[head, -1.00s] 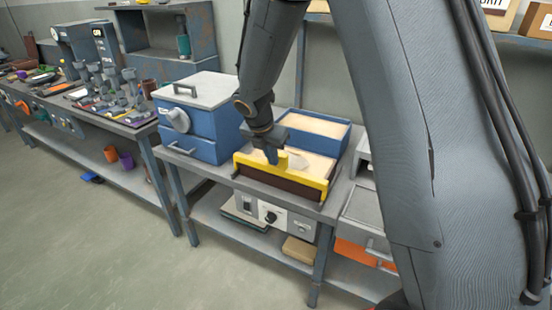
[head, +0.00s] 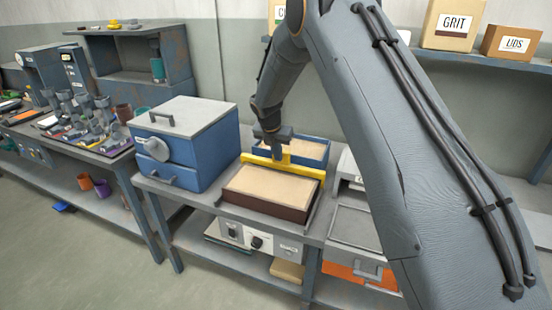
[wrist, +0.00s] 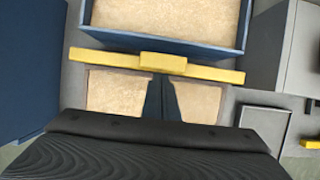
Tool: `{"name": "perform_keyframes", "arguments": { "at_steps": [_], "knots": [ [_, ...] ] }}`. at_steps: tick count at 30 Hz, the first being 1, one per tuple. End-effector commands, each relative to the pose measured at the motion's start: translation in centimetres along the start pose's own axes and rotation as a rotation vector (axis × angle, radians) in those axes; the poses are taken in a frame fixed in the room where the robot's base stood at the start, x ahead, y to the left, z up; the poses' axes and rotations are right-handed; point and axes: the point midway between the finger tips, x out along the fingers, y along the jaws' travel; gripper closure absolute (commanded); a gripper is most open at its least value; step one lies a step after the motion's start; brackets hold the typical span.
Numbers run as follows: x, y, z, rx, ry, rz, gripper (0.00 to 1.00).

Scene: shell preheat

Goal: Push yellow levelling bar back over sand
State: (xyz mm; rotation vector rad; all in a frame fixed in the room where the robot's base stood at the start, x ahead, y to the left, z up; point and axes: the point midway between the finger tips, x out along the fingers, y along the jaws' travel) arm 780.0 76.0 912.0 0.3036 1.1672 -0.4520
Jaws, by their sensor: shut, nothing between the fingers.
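The yellow levelling bar (head: 304,174) lies across the back edge of a brown-sided sand box (head: 262,210). The pale sand (head: 272,186) in front of it looks flat and even. My gripper (head: 277,158) is shut and empty, pointing down at the bar's middle. In the wrist view my gripper's dark fingers (wrist: 159,98) reach over the sand up to the raised middle block of the bar (wrist: 105,59). They look close against it on the sand side; I cannot tell whether they touch.
A blue sand-filled box (head: 320,162) stands right behind the bar. A blue oven-like box (head: 185,145) with a grey lid stands to the left. A grey tray (head: 352,225) is at the right. Shelves with GRIT (head: 452,22) and LIDS (head: 512,44) boxes hang behind.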

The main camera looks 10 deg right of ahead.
Motion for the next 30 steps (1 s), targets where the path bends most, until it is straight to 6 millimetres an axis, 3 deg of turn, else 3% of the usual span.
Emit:
{"name": "perform_keyframes", "arguments": {
  "at_steps": [13,20,22,30],
  "knots": [
    [0.0,-0.5,0.9,0.008,-0.013,0.005,1.0],
    [-1.2,0.1,-1.6,0.002,-0.007,0.002,1.0],
    [-1.7,0.6,-2.9,-0.003,-0.006,0.003,1.0],
    [-6.5,0.3,-2.5,0.005,-0.007,0.003,1.0]
  ]
}}
